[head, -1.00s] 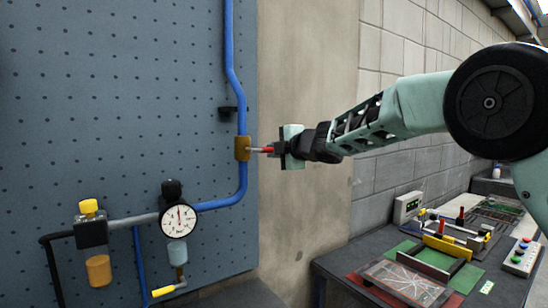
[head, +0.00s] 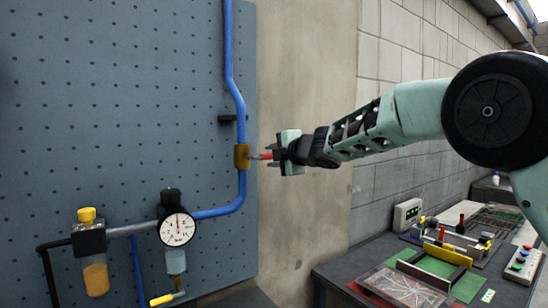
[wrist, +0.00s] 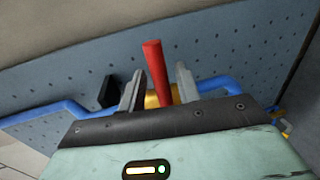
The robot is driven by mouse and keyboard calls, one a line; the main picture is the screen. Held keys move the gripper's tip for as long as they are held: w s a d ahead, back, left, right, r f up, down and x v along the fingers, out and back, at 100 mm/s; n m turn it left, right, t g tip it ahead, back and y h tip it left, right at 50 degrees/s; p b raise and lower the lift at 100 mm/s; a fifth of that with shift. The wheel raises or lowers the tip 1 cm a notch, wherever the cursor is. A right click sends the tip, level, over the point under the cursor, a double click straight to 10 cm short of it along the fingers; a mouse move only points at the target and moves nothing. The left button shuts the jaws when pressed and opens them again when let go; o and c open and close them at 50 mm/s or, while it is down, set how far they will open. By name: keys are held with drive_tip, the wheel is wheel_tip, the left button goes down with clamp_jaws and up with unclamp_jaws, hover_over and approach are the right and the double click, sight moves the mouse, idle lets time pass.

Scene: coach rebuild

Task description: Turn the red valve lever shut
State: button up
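The red valve lever (head: 266,156) sticks out to the right from a brass valve body (head: 242,157) on the upright blue pipe (head: 242,185) in the head view. My gripper (head: 277,154) is at the lever's outer end. In the wrist view the lever (wrist: 155,70) stands between the two grey fingers of my gripper (wrist: 160,82). The fingers are apart, with a gap visible on each side of the lever, wider on the right. The brass body (wrist: 152,100) shows behind the fingers, partly hidden. In the head view my gripper partly hides the lever's tip.
A pegboard (head: 120,90) backs the pipe. A pressure gauge (head: 177,229) and a yellow-capped bowl (head: 95,275) are mounted lower left. A bench (head: 335,268) with a green-and-red fixture and a button box (head: 523,262) stands lower right. The space around my gripper is clear.

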drive_tip(key=shift+s, duration=0.1)
drive_tip(key=b+v, duration=0.4)
drive_tip(key=v, duration=1.3)
drive_tip(key=shift+s+d, duration=0.1)
